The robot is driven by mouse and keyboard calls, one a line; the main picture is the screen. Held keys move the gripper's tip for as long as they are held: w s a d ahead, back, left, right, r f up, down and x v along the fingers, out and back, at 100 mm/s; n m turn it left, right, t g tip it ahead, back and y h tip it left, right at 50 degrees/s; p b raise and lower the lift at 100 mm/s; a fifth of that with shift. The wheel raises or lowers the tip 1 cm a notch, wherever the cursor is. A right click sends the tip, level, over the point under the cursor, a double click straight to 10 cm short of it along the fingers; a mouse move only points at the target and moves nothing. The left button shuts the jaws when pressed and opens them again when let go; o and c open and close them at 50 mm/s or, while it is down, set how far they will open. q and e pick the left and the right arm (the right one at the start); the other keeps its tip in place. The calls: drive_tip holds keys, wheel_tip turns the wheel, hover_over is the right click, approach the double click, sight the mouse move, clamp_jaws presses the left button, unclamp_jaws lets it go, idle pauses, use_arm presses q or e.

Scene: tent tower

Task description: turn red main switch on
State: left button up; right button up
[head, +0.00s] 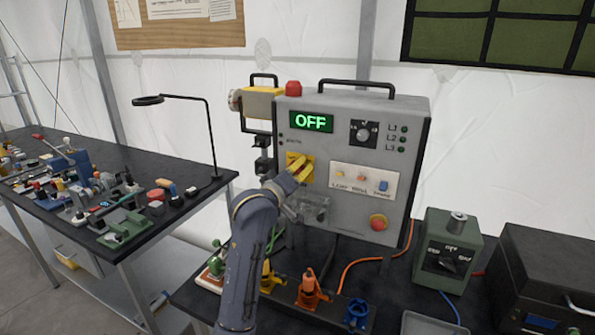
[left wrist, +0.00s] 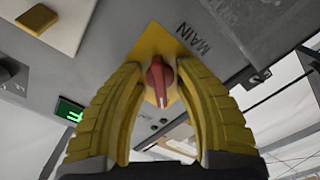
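The red main switch (left wrist: 160,78) is a red knob on a yellow diamond plate (left wrist: 158,50) marked MAIN in the left wrist view. In the head view the plate (head: 291,158) shows partly on the grey control box (head: 345,225), and my gripper hides the knob. The box's green display (head: 311,122) reads OFF. My left gripper (head: 301,168) is at the plate. In the left wrist view its yellow fingers (left wrist: 160,68) are open, one on each side of the knob, with gaps visible. My right gripper is not in view.
A red emergency button (head: 378,222) and a white panel of small switches (head: 362,180) sit right of my gripper. A rack of coloured clamps (head: 311,292) stands below. A green dial box (head: 447,250) is at right, and a cluttered table (head: 85,200) at left.

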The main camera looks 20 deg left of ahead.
use_arm(q)
drive_tip(key=shift+c, duration=0.2)
clamp_jaws()
idle(0.4)
drive_tip(key=m, duration=1.4)
drive_tip(key=shift+r, duration=0.1)
drive_tip(key=shift+m, duration=1.9)
